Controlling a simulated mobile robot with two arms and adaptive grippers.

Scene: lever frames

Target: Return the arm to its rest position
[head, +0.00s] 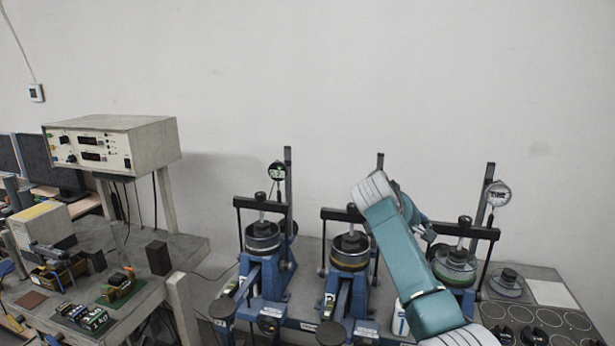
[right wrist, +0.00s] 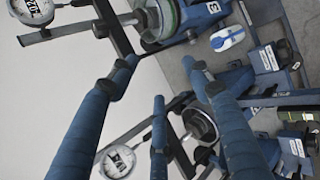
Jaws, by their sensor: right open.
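My right arm (head: 405,260) rises from the bottom right of the head view, its teal link crossing in front of the middle and right lever frames. Its elbow is high against the wall and the forearm folds back behind the link. My right gripper (head: 428,232) is mostly hidden there, near the right lever frame (head: 455,262). In the right wrist view its blue fingers (right wrist: 158,76) are spread apart with nothing between them. Beyond them are a dial gauge (right wrist: 118,162), frame posts and a round cell. My left gripper is not in view.
The left lever frame (head: 265,275) and middle lever frame (head: 348,280) stand on the bench. A tray with round recesses (head: 535,318) lies at right. A power-supply box (head: 110,145) stands over a cluttered table at left. The wall above is bare.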

